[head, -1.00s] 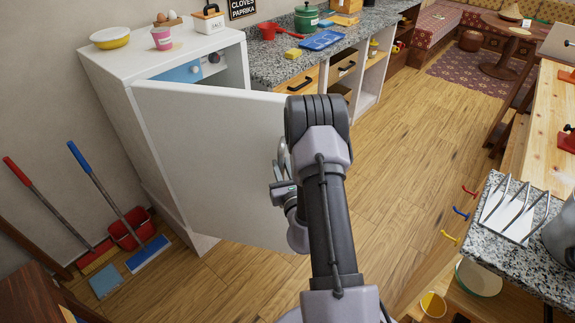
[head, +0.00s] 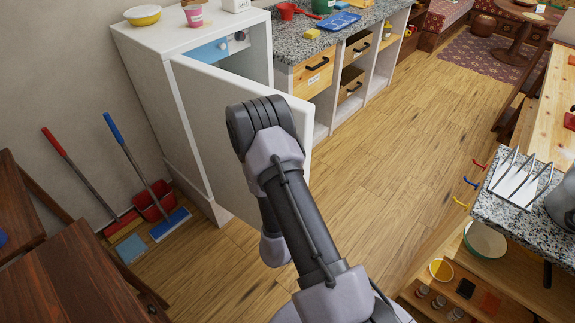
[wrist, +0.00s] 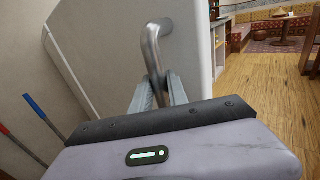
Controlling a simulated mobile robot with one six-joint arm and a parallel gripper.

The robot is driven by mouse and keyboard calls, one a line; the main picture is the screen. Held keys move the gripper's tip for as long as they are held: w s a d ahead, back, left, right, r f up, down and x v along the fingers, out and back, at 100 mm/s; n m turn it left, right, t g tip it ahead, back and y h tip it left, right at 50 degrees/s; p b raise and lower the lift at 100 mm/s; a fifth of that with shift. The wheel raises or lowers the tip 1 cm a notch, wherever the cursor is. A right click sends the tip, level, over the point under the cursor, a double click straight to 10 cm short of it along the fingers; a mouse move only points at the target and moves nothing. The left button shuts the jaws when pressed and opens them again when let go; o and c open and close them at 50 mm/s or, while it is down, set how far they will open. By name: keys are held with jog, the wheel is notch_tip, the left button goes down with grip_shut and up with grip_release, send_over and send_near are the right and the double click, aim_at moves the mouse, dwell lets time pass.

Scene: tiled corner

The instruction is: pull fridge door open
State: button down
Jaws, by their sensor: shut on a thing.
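The white fridge (head: 160,95) stands against the wall at the left in the head view, and its door (head: 215,95) is swung partly open, with a blue and white interior part showing at the top. In the wrist view the fridge door (wrist: 186,40) shows with its curved metal handle (wrist: 151,45). My gripper (wrist: 158,92) is shut on the handle, with the bar between its two fingers. In the head view my own arm hides the gripper and the handle.
A red dustpan (head: 153,200), a red-handled broom (head: 80,178) and a blue-handled broom (head: 140,170) lean by the wall left of the fridge. A dark wooden table (head: 75,275) is at lower left. The wooden floor (head: 400,150) on the right is clear. A granite counter (head: 520,205) stands at far right.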

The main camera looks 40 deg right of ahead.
jog(key=shift+w+a+r, duration=0.1)
jog(key=shift+a, duration=0.3)
jog(key=c, duration=1.6)
grip_release()
jog(key=o, duration=0.3)
jog(key=shift+w+a, duration=0.1)
jog(key=shift+w, duration=0.05)
jog(key=v, duration=0.7)
jog(key=shift+s, duration=0.35)
